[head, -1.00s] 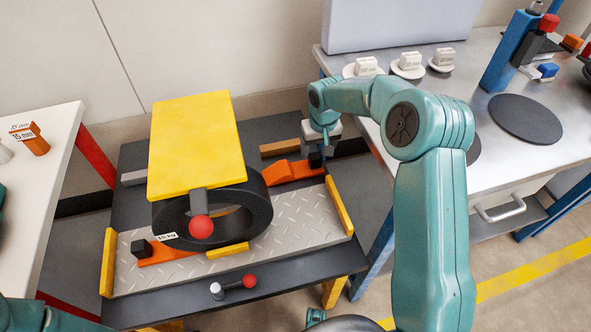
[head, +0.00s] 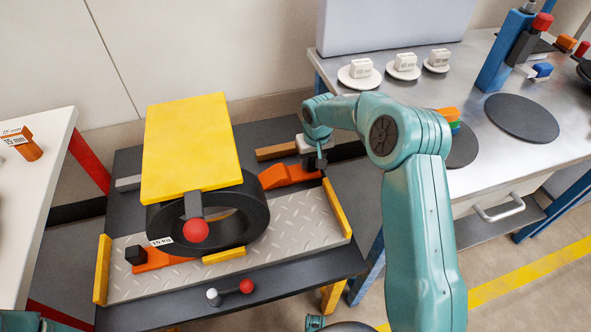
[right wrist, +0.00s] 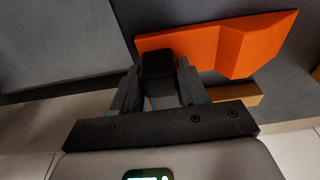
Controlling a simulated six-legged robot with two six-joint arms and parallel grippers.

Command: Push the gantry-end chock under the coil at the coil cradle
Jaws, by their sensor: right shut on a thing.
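The black coil (head: 256,212) stands on its rim in the cradle, a tread-plate bed (head: 300,225) with yellow end rails. An orange chock (head: 285,175) lies behind the coil to its right, its sloped end close to the coil; I cannot tell whether they touch. My right gripper (head: 317,162) is at this chock's right end. In the right wrist view its fingers are shut on the chock's black block (right wrist: 157,66), with the orange body (right wrist: 215,45) beyond. A second orange chock (head: 160,260) with a black block lies at the coil's front left. My left gripper is out of view.
A small lever with a red knob (head: 246,286) is on the front edge. A wooden bar (head: 277,152) lies behind the chock. A steel bench (head: 480,150) stands at right.

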